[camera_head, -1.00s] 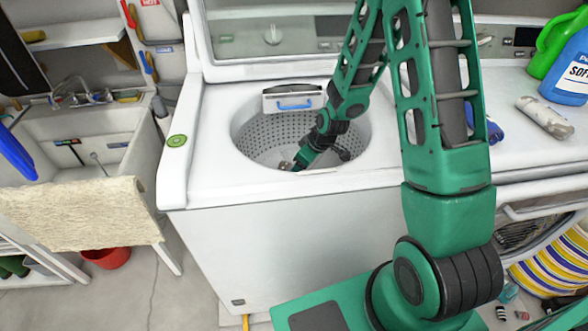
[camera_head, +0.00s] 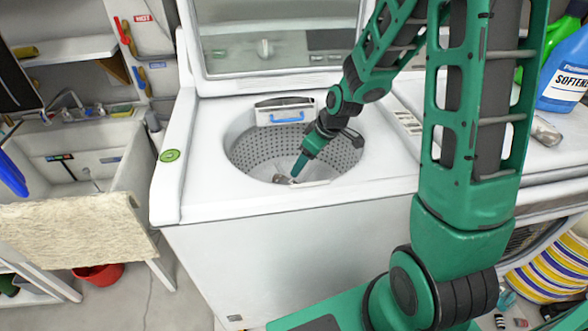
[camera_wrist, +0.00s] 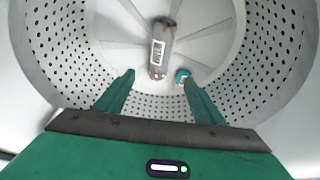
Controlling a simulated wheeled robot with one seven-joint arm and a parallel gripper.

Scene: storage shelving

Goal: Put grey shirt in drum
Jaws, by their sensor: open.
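The drum (camera_head: 250,155) is the perforated tub of the white top-loading washer, with its lid up; its wall also shows in the wrist view (camera_wrist: 58,52). My gripper (camera_head: 297,174) points down into the drum opening. In the wrist view my gripper (camera_wrist: 156,78) has its two green fingers apart, with nothing held between them. A small grey-brown item (camera_wrist: 162,48) with a pale label lies on the drum floor beyond the fingers; I cannot tell if it is the grey shirt. No other grey shirt can be made out.
The raised lid (camera_head: 275,38) stands behind the opening. A sink (camera_head: 75,165) with a beige cloth (camera_head: 75,228) over its front is at left. A blue softener bottle (camera_head: 566,75) stands at right. A striped basket (camera_head: 550,275) is at lower right.

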